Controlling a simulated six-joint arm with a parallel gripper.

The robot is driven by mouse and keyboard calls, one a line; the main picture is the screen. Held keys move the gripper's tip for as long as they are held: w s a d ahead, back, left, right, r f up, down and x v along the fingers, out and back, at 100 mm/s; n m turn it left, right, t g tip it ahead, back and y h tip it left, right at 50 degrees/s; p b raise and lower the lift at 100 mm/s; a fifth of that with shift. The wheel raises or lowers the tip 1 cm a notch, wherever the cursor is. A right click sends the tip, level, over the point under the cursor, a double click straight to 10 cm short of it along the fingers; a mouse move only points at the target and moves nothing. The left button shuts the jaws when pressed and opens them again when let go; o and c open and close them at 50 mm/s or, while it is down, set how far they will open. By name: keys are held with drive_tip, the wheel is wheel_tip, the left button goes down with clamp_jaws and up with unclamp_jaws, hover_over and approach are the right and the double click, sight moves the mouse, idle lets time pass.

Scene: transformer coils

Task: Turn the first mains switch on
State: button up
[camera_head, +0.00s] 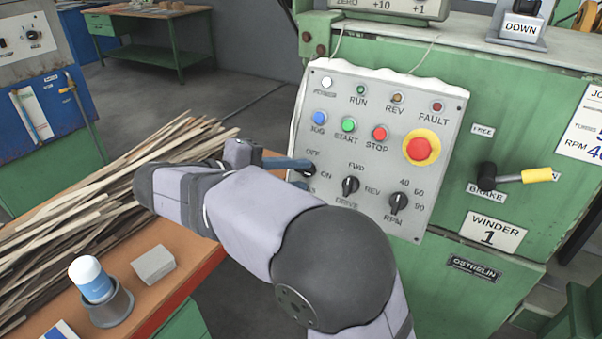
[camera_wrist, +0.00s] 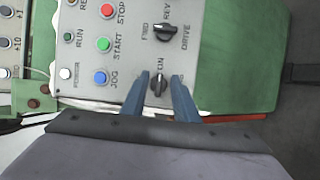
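The control panel (camera_head: 385,110) of the green winder marked "WINDER 1" carries a black rotary switch (camera_head: 308,171) labelled OFF and ON at its lower left. The label under it is partly hidden by my gripper. In the wrist view the switch (camera_wrist: 158,85) sits between the two blue fingers of my gripper (camera_wrist: 160,78). The fingers are open, one on each side of the knob, with a small gap showing. In the head view my gripper (camera_head: 300,163) reaches the switch from the left. Whether the fingers touch the knob, and its exact pointer position, I cannot tell.
The DRIVE knob (camera_head: 350,186) and RPM knob (camera_head: 398,201) are to the right of the switch. JOG (camera_head: 319,118), START and STOP buttons are above, with a red emergency stop (camera_head: 421,148). A bench with wood strips (camera_head: 90,200) stands at left.

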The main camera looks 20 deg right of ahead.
drive_tip(key=v, duration=0.5)
drive_tip(key=shift+a, duration=0.25)
